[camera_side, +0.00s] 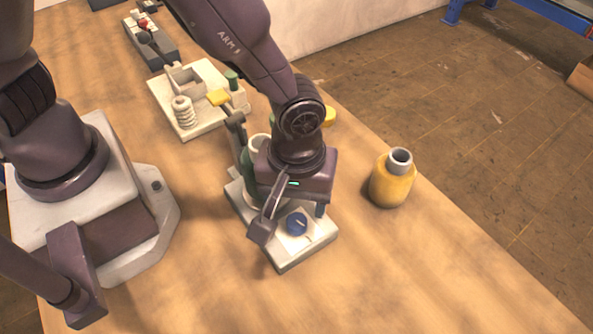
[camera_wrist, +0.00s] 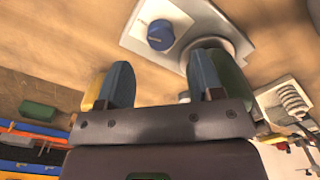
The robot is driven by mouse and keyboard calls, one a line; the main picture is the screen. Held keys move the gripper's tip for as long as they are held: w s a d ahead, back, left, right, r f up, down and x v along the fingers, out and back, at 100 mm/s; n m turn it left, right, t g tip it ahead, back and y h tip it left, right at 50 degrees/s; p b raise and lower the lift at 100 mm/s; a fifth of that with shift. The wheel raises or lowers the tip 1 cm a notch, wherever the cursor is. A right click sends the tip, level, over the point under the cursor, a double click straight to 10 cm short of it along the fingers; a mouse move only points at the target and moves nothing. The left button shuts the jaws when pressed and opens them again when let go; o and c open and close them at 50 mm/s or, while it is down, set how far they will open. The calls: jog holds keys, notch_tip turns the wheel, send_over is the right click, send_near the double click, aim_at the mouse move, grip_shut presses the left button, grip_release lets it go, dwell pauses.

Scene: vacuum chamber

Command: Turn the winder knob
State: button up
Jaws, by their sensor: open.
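The winder knob is a round blue knob (camera_side: 297,223) on a light grey plate (camera_side: 292,262) near the middle of the table. In the wrist view the knob (camera_wrist: 160,34) shows at top centre, on its pale plate (camera_wrist: 205,22). My gripper (camera_side: 291,217) is over the plate, close to the knob. In the wrist view the fingers of my gripper (camera_wrist: 161,64) are spread apart with nothing between them. The knob lies beyond the fingertips and is not between them. The exact height gap is hard to tell.
A green cylinder (camera_side: 246,165) stands on the plate's rear part, partly hidden by my arm. A yellow bottle with a grey neck (camera_side: 393,180) stands to the right. A white fixture with a coil (camera_side: 184,112) is behind. The table front is clear.

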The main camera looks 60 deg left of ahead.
aim_at(296, 221)
notch_tip(296, 221, up, 6)
jog(key=shift+r, duration=0.15)
dwell(0.4)
jog(key=s+a+r+m+t, duration=0.2)
jog(key=s+a+r+m, duration=0.1)
jog(key=a+r, duration=0.6)
jog(key=s+a+r+m+t, duration=0.3)
jog(key=a+r+m, duration=0.2)
jog(key=a+r, duration=0.4)
jog(key=a, duration=0.3)
jog(key=shift+s+m+t, duration=0.15)
jog(key=shift+m+t, duration=0.15)
jog(key=shift+m, duration=0.1)
